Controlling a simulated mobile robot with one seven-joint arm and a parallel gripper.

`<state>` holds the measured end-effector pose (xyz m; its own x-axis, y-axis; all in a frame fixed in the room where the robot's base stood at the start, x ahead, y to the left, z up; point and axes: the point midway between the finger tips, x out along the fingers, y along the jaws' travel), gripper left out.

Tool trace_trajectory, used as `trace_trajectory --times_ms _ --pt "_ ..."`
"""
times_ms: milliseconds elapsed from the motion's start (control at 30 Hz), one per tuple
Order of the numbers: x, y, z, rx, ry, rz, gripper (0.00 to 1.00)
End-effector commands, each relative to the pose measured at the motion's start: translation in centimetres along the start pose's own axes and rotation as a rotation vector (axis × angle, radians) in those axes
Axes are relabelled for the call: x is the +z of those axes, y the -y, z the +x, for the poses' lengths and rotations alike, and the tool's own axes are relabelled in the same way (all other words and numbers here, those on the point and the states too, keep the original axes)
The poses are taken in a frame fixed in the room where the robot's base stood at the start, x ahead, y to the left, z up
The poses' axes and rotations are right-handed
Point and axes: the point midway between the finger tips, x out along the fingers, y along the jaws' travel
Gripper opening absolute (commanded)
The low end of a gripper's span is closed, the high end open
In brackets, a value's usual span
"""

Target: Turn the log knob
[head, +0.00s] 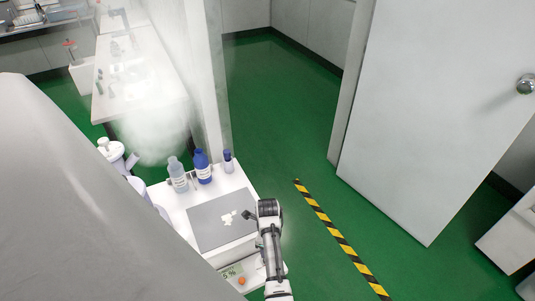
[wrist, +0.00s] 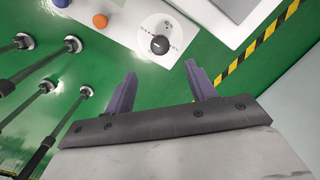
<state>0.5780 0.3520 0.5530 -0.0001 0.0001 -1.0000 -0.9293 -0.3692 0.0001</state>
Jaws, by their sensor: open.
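In the wrist view a black round knob (wrist: 160,44) sits on a pale circular dial with small markings, on the white front panel of a tester (wrist: 120,28). The markings are too small to read. My gripper (wrist: 161,68) is open, its two purple fingers apart with nothing between them. The knob shows beyond the fingertips, between them in the picture, and looks untouched. An orange knob (wrist: 99,20) and a blue knob (wrist: 61,3) are left of the black one. In the head view my arm covers part of the tester's front; the black knob is hidden there.
A grey plate (head: 208,232) is on the tester's top, with small white pieces (head: 228,218). Several bottles (head: 203,167) stand behind it. Yellow-black floor tape (head: 335,233) and a white door (head: 430,120) are to the right. Green floor between is clear.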

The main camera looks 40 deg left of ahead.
Motion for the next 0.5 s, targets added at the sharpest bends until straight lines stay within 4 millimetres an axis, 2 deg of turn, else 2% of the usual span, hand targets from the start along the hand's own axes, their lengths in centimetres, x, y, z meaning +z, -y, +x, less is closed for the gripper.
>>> trace_trajectory --times_ms 100,200,500 --pt "0.0 0.0 -1.8 -0.002 0.001 0.000 0.56" --pt "0.0 0.0 -2.7 -0.001 0.001 0.000 0.56" --pt "0.0 0.0 -3.3 0.001 0.000 0.000 0.56"
